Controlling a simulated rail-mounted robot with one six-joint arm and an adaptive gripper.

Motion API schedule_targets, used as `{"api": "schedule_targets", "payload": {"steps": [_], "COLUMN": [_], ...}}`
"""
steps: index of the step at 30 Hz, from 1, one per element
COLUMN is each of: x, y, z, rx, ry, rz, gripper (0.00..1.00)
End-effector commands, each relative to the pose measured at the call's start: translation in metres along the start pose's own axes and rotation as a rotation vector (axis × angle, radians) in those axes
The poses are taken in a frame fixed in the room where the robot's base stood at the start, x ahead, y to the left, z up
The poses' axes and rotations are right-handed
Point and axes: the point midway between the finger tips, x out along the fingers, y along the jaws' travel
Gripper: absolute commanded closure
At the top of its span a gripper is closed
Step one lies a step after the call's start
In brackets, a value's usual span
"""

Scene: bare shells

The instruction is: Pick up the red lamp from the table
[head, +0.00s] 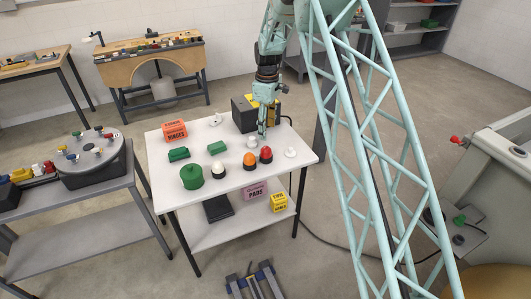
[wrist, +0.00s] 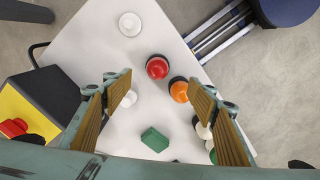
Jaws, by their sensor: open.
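The red lamp (head: 266,155) has a red dome on a dark base and stands upright on the white table (head: 165,163). In the wrist view the red lamp (wrist: 157,67) shows just beyond the fingertips, roughly midway across the gap between them. My gripper (head: 262,132) hangs above the table behind the lamp in the head view. In the wrist view my gripper (wrist: 161,80) is open, with nothing held between its fingers. The orange lamp (head: 250,161) stands close beside the red one; it also shows near the right finger in the wrist view (wrist: 179,90).
Green blocks (head: 217,148), a white knob (wrist: 129,98) and a white disc-based piece (head: 290,152) are nearby. A black and yellow box (head: 243,113) stands at the table's back.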

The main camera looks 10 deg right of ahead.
Motion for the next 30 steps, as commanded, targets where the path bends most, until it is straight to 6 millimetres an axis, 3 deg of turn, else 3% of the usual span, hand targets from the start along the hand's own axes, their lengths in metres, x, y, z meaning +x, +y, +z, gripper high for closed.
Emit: {"api": "schedule_targets", "payload": {"steps": [6,22,30], "x": [0.013,0.019,0.046], "y": [0.005,0.005,0.004], "z": [-0.003,-0.003,-0.003], "rx": [-0.017,-0.019,-0.019], "ry": [-0.003,-0.004,-0.005], "rz": [-0.005,-0.006,-0.007], "gripper": [0.47,0.47,0.47]}}
